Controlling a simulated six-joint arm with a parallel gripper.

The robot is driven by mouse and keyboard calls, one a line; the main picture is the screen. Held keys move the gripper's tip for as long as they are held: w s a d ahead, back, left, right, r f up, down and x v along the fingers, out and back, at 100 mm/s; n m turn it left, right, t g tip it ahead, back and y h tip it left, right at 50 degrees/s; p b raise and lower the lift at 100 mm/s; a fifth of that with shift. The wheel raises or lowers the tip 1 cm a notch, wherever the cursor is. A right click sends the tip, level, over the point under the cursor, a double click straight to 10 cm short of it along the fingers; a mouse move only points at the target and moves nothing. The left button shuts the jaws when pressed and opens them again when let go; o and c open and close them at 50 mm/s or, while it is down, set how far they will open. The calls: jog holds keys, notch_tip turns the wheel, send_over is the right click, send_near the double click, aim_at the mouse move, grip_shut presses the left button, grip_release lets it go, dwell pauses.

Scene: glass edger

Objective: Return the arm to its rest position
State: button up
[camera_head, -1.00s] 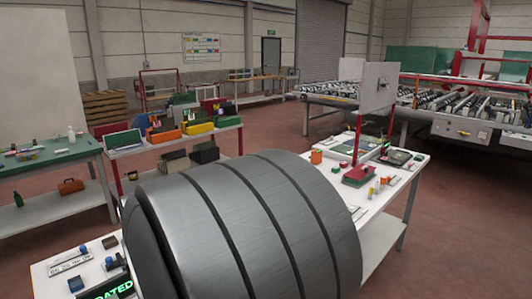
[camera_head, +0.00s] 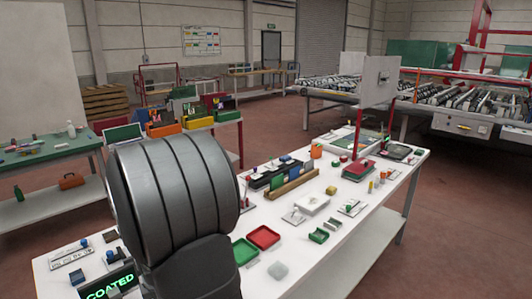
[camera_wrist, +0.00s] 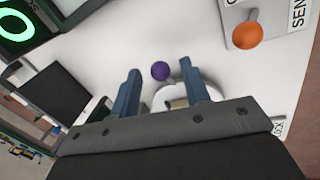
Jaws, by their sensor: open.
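My gripper (camera_wrist: 167,95) shows in the wrist view with its two blue fingers apart and nothing between them. It hangs over the white table top, with a purple ball-shaped knob (camera_wrist: 160,71) and a round white piece (camera_wrist: 172,92) beyond and below the fingers. In the head view my arm's large grey link fills the left middle and hides part of the white table (camera_head: 350,255); the gripper itself does not show there.
A green-lit display (camera_head: 110,285) stands at the table's near left. Red (camera_head: 263,237) and green (camera_head: 245,251) trays, a wooden rack (camera_head: 287,187) and small fixtures cover the table. An orange knob (camera_wrist: 246,35) shows in the wrist view.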

jog(key=shift+f, duration=0.5)
jog(key=shift+s+d+r+m, duration=0.1)
jog(key=shift+s+d+m, duration=0.3)
jog(key=shift+m, duration=0.3)
jog(key=shift+o, duration=0.5)
